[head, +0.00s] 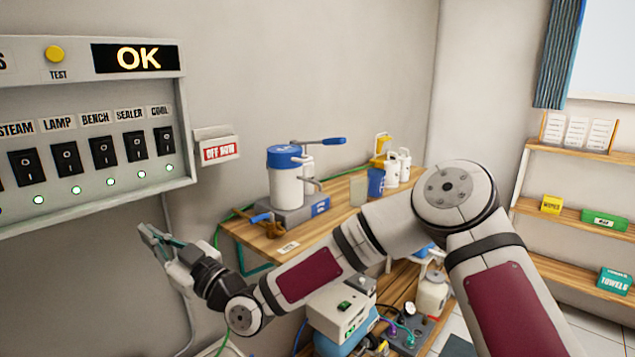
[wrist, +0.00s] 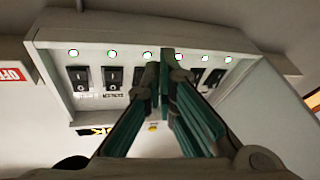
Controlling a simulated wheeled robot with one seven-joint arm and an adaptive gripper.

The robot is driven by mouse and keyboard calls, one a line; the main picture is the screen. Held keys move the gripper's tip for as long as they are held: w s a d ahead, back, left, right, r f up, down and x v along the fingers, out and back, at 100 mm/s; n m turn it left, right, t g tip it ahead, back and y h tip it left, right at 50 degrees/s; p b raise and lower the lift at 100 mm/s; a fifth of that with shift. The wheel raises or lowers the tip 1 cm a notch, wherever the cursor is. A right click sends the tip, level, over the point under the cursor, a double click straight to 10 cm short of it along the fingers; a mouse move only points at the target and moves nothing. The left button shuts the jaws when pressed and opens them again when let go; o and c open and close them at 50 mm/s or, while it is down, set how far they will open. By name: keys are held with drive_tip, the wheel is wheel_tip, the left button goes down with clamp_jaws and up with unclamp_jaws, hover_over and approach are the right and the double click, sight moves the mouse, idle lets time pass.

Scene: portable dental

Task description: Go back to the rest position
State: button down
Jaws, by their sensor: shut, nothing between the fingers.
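My gripper (head: 151,236) is at the lower left in the head view, below the right end of the switch panel (head: 95,190) and apart from it. In the wrist view my gripper (wrist: 164,55) has its fingertips together, with nothing between them. That view shows the panel (wrist: 60,95) upside down behind the fingers, which hide some of its switches. In the head view the panel's display (head: 138,59) reads OK, and the lights under the visible switches are lit green. My arm reaches across the picture from the lower right.
A wooden bench (head: 262,243) stands right of the panel, with a blue and white canister (head: 286,180) on it. A red-lettered sign box (head: 218,148) is on the wall. A lower shelf holds a white device (head: 340,313). Shelves (head: 570,220) stand at the far right.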

drive_tip(key=d+f+g+h, duration=0.1)
drive_tip(key=d+f+h, duration=0.35)
drive_tip(key=d, duration=0.25)
drive_tip(key=d+f+g+h, duration=0.1)
drive_tip(key=d+f+h, duration=0.2)
drive_tip(key=d+h, duration=0.3)
drive_tip(key=s+d+r+m+h, duration=0.2)
drive_tip(key=s+d+m+h, duration=0.1)
drive_tip(key=d, duration=0.7)
drive_tip(key=s+d+r+m+h, duration=0.2)
drive_tip(key=s+d+h, duration=0.15)
drive_tip(key=d, duration=0.55)
drive_tip(key=s+d+r+m+h, duration=0.1)
drive_tip(key=s+d+m+h, duration=0.2)
drive_tip(key=d, duration=0.7)
drive_tip(key=s+d+r+m+g, duration=0.1)
drive_tip(key=s+d+m+g, duration=0.3)
drive_tip(key=s, duration=0.8)
drive_tip(key=s+d+r+m+g, duration=0.1)
drive_tip(key=s+d+m, duration=0.35)
drive_tip(key=s, duration=0.75)
wheel_tip(320, 180, up, 14)
drive_tip(key=t+p, duration=0.2)
drive_tip(key=p, duration=1)
drive_tip(key=shift+s+d+f, duration=0.15)
drive_tip(key=shift+d, duration=0.3)
drive_tip(key=shift+a+n, duration=0.1)
drive_tip(key=shift+n, duration=0.15)
